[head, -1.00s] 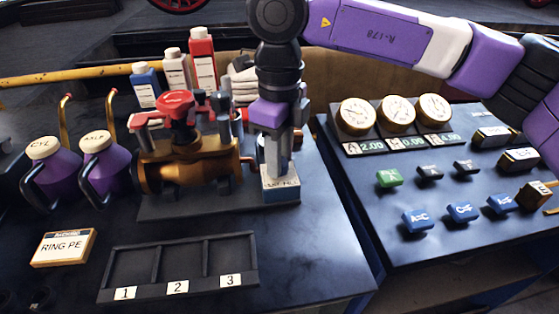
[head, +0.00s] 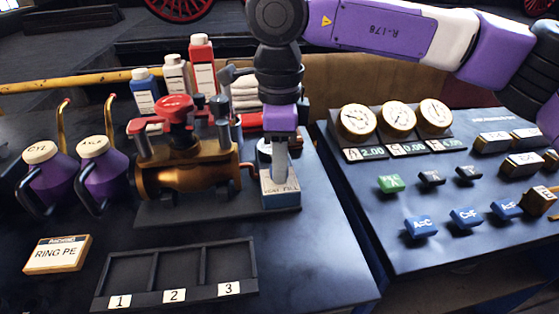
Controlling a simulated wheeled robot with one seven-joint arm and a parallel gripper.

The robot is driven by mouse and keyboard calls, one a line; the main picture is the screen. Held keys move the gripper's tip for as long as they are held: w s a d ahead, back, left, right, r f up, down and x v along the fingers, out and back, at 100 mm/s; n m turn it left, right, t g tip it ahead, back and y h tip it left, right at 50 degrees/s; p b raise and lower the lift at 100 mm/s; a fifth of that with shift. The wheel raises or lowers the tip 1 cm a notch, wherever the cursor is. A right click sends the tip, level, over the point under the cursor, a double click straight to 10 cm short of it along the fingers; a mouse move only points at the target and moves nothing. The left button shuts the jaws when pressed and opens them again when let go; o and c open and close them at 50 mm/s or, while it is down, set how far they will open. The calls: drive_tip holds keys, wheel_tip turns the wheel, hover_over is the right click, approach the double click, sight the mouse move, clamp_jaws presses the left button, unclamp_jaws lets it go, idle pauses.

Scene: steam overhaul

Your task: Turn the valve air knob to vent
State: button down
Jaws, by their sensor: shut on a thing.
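The knob itself is hidden behind the fingers. A white label with small dark lettering lies on the block's front face; the lettering is too small to read surely. Which way the knob points cannot be seen.
The brass valve body (head: 185,175) with a red handwheel (head: 175,108) stands close left of my gripper. Bottles (head: 203,65) and folded cloths (head: 244,92) are behind. A numbered tray (head: 180,296) lies in front. A panel with gauges (head: 396,117) and buttons is right.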

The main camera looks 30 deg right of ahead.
drive_tip(key=c, duration=1.1)
unclamp_jaws()
drive_tip(key=shift+o, duration=0.2)
drive_tip(key=shift+r, duration=0.1)
wheel_tip(320, 180, up, 8)
drive_tip(key=shift+f+p, duration=0.15)
drive_tip(key=shift+p, duration=0.35)
